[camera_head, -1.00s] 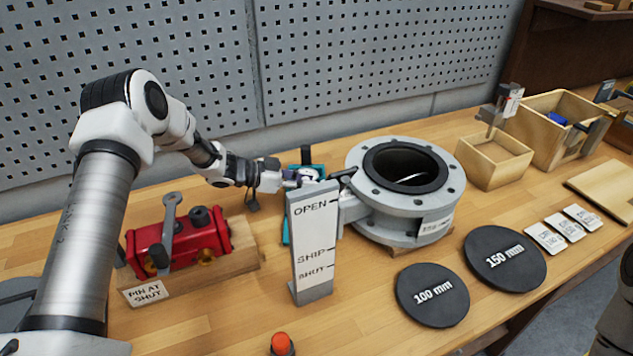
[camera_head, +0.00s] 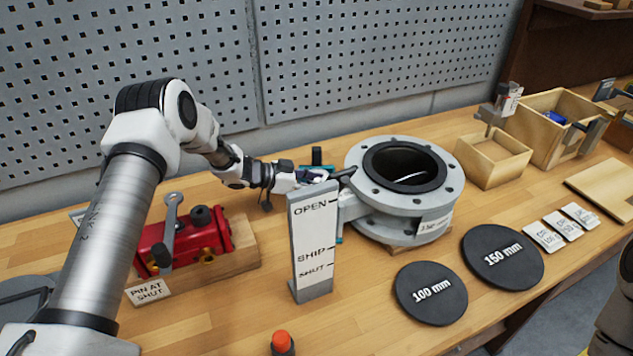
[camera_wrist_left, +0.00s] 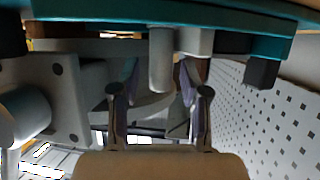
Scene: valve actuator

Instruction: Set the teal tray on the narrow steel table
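The teal tray (camera_head: 322,168) is mostly hidden in the head view behind my left gripper and the upright OPEN/SHIP/SHUT plate (camera_head: 313,240). In the left wrist view the tray (camera_wrist_left: 180,12) spans the top as a teal band, with a grey post and block below it. My left gripper (camera_head: 338,178) is at the tray, just left of the flanged valve body (camera_head: 420,215). In the wrist view its fingers (camera_wrist_left: 159,80) straddle the grey post; the tray moves with them, though the contact is unclear. My right gripper is out of view. I cannot make out the narrow steel table.
A red actuator (camera_head: 185,245) on a wooden block stands left. Black 100 mm (camera_head: 432,294) and 150 mm (camera_head: 502,257) discs lie front right. Wooden boxes (camera_head: 493,160) stand farther right. A perforated wall (camera_head: 380,60) closes the back. An orange-topped piece (camera_head: 282,342) is at the front.

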